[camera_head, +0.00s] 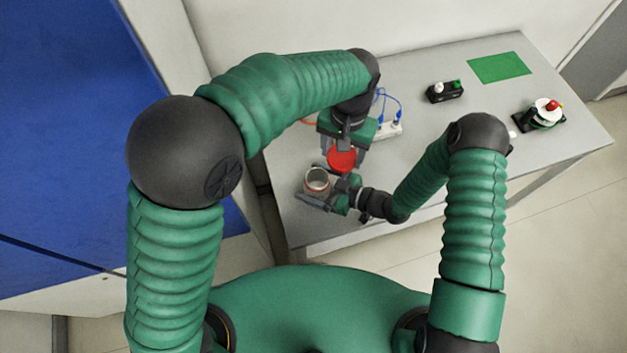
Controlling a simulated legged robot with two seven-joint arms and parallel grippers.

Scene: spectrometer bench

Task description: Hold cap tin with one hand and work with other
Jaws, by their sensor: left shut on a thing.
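The tin (317,181) is a small open-topped cylinder with a reddish rim, near the left part of the table. My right gripper (320,187) reaches it from the right, with one finger on its near side and one on its far side. Whether these fingers touch the tin cannot be told. A red round cap (341,159) is held in my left gripper (342,155), which is shut on it. The cap is above and right of the tin in the picture, apart from its opening. Its underside is hidden.
A white power strip (389,130) with blue plugs and cables lies behind my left gripper. A black device (445,92), a green mat (499,67) and a dark stand with a white and red top (541,113) are on the grey table (480,110).

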